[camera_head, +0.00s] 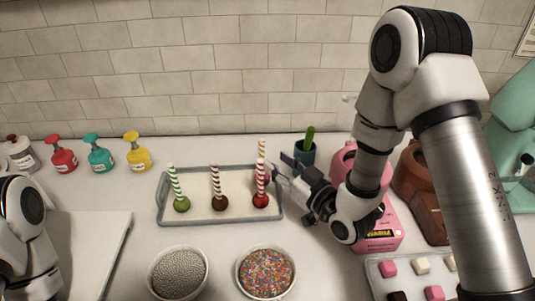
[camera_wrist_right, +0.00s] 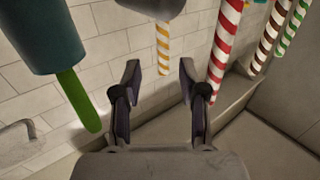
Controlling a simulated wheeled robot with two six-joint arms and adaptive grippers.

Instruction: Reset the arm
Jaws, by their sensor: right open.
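My right gripper (camera_head: 281,165) is at the right end of a grey tray (camera_head: 222,222) in the head view. In the right wrist view its two fingers (camera_wrist_right: 159,72) are apart, and nothing is clamped. A yellow-striped stick (camera_wrist_right: 163,48) shows in the gap between the fingertips in that view; its depth is unclear. Its top also shows behind the red-striped stick in the head view (camera_head: 262,147). Cake pops with green (camera_head: 181,204), brown (camera_head: 219,203) and red (camera_head: 261,201) bases stand upright on the tray. My left arm shows at the left edge; its gripper is out of frame.
A teal cup (camera_head: 305,158) with a green handle is close beside my right gripper. A pink box (camera_head: 380,243) and a brown object (camera_head: 411,190) are at the right. Bowls of silver beads (camera_head: 179,273) and sprinkles (camera_head: 265,273) stand in front. Pump bottles (camera_head: 100,159) line the back left.

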